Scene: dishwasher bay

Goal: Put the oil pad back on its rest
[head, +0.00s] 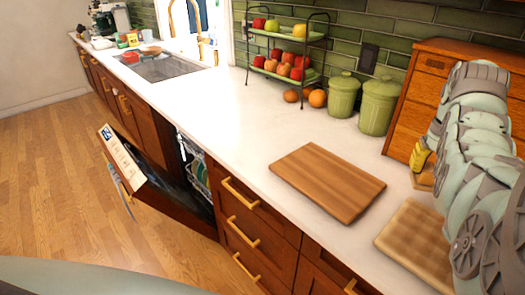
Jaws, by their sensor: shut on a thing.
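My arm (467,150) stands over the right end of the counter. Its end is not clearly visible, so I cannot see my gripper or what it holds. A yellow thing with dark marks (420,154) shows just left of the arm, above a small wooden piece (425,181) on the counter. The arm partly hides both, and I cannot tell whether either is the oil pad or its rest. A brown wooden board (327,181) lies flat on the counter. A paler checkered wooden block (415,243) lies nearer, partly behind my arm.
Two green canisters (379,106) and a wooden cabinet (430,85) stand at the back. A two-tier fruit rack (284,60) stands left of them, with loose oranges (317,98) beside it. The dishwasher door (130,165) hangs open. The counter's middle (240,120) is clear.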

